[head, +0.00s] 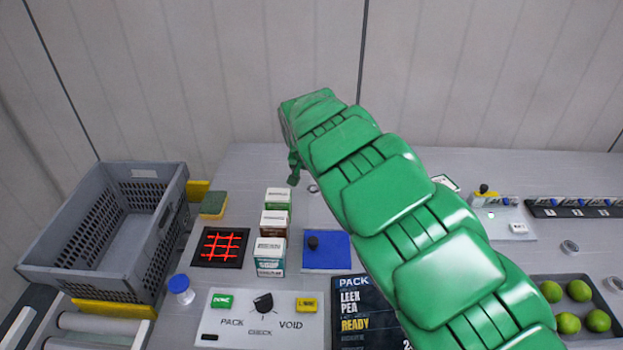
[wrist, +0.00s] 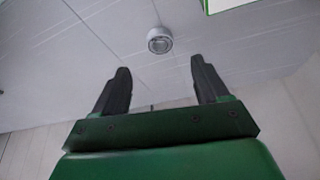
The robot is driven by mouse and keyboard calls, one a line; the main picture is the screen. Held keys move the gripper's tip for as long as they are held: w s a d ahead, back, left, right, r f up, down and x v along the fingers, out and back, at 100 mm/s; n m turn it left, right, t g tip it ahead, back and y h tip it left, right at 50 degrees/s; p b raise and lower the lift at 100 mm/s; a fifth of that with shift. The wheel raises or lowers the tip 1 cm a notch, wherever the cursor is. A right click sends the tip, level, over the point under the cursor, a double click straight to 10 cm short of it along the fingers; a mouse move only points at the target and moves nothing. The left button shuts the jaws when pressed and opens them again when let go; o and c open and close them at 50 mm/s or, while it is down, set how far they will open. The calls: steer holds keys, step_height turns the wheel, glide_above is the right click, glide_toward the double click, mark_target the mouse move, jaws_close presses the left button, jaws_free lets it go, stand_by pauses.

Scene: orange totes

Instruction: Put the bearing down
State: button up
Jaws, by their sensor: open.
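A round silver-grey bearing (wrist: 159,40) lies flat on the grey table in the wrist view, beyond my fingertips. It appears in the head view as a small ring (head: 313,188), just right of my gripper and partly hidden by my green arm. My gripper (wrist: 158,68) is open, with nothing between its two dark fingers. The bearing is in line with the gap and looks apart from both fingers. In the head view my gripper (head: 293,172) points down near the table's back; its fingers are barely visible there.
Small boxes (head: 271,256), a blue pad (head: 327,250) with a black knob, and a control panel (head: 262,318) stand in front. A grey crate (head: 95,275) is at left. Similar rings (head: 570,247) and a tray of limes (head: 572,285) are at right.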

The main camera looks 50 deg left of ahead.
steer(key=shift+v, duration=1.65)
steer(key=shift+o, duration=0.4)
stand_by(0.4)
